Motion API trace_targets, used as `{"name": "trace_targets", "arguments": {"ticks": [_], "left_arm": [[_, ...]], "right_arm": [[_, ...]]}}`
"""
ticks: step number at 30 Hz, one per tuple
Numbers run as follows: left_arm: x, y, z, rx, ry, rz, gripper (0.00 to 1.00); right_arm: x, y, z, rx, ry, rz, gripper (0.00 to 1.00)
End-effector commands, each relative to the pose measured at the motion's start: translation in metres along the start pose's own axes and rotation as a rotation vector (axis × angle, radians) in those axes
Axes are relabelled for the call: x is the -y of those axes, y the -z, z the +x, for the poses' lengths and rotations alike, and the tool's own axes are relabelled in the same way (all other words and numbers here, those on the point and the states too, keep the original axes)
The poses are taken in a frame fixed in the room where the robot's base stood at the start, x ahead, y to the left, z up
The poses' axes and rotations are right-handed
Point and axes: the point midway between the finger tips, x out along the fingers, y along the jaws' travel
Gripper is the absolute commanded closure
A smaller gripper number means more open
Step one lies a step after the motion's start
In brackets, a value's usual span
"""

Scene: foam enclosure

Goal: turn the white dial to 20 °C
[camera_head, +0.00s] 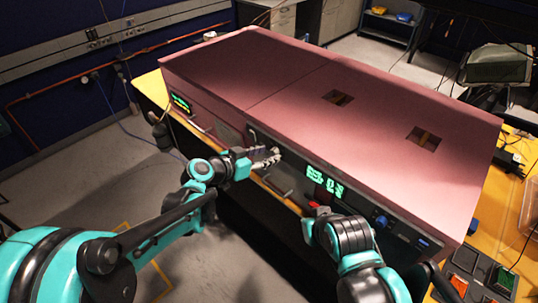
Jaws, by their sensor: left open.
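My left gripper (267,158) is open, with its grey fingers at the front panel of the large pink foam enclosure (290,75). The fingers are at the panel's upper left part, near a grey handle. I cannot make out the white dial; the gripper may hide it. A green lit display (325,183) sits on the panel to the right of the gripper, its digits too blurred to read. A smaller green display (181,103) is at the enclosure's left end.
The enclosure stands on a yellow-topped bench (152,88). Two square openings (338,97) are in its top. A small red part (313,206) is beside my right arm, and a blue knob (381,221) is farther right. Open floor (120,185) lies left of the bench.

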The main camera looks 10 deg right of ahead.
Motion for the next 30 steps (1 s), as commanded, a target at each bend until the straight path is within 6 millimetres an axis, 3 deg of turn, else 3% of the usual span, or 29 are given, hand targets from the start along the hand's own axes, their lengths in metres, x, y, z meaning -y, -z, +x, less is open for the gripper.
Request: {"name": "trace_targets", "arguments": {"ticks": [5,13,14,18,19,30], "left_arm": [[0.000,0.000,0.016,0.000,0.001,0.000,0.56],[0.000,0.000,0.018,0.001,0.001,0.000,0.56],[0.000,0.000,0.018,0.001,0.001,0.000,0.58],[0.000,0.000,0.018,0.001,0.001,0.000,0.95],[0.000,0.000,0.018,0.001,0.001,0.000,1.00],[0.001,0.000,0.018,0.000,-0.010,-0.030,1.00]], "right_arm": [[0.000,-0.001,0.002,0.000,0.000,0.000,1.00],[0.000,-0.001,0.002,0.000,0.000,0.000,1.00],[0.000,-0.001,0.002,0.000,0.000,0.000,1.00],[0.000,-0.001,0.002,0.000,0.000,0.000,1.00],[0.000,-0.001,0.002,0.000,0.000,0.000,1.00],[0.000,-0.002,0.003,0.000,0.000,0.000,1.00]]}}
